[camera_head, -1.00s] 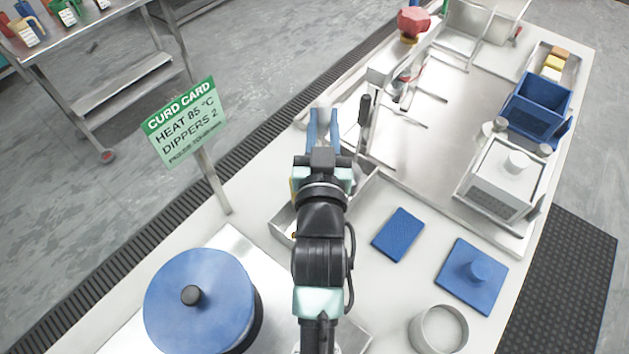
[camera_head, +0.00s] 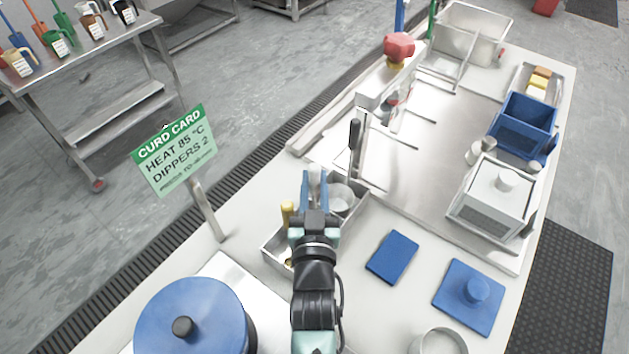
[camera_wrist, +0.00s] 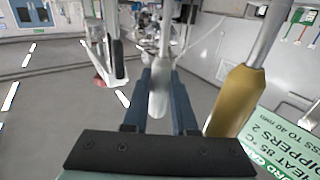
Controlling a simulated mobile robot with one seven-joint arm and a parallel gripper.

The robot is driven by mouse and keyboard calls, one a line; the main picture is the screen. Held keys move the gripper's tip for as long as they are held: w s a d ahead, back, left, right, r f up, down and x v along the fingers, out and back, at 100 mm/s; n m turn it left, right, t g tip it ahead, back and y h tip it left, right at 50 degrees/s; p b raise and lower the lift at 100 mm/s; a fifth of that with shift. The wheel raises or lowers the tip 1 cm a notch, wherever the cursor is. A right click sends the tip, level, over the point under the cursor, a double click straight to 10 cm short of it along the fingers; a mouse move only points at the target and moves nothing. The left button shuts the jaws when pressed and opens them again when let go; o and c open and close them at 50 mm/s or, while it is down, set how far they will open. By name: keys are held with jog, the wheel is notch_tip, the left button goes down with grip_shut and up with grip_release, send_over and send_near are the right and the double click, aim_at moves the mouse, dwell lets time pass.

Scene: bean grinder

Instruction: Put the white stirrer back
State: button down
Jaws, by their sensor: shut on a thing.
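My gripper (camera_head: 315,182) is over the small steel tray (camera_head: 276,250) on the near part of the counter. Its two blue fingers are shut on the pale grey-white handle of the white stirrer (camera_head: 314,172). In the wrist view, the white stirrer (camera_wrist: 159,98) stands between the fingers, with its thin shaft rising behind and above. A black-handled tool (camera_head: 354,136) stands behind to the right.
A round metal container (camera_head: 341,197) sits in the tray, right of my gripper. A green sign (camera_head: 175,150) on a post stands at the left. A blue-lidded pot (camera_head: 200,315) is at the near left. Blue pads (camera_head: 392,257) lie to the right.

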jog(key=c, duration=1)
grip_release()
jog(key=s+b, duration=0.1)
jog(key=s, duration=1.1)
jog(key=shift+r, duration=0.1)
jog(key=w+r+t, duration=0.3)
jog(key=r, duration=1.2)
jog(key=w+r+t, duration=0.2)
jog(key=w+r, duration=0.2)
jog(key=r, duration=1)
jog(key=s+r+t, duration=0.2)
jog(key=s+r, duration=0.3)
jog(key=r, duration=0.6)
jog(key=s+r+t, duration=0.2)
jog(key=s+r, duration=0.2)
jog(key=r, duration=0.7)
jog(key=shift+s, duration=0.35)
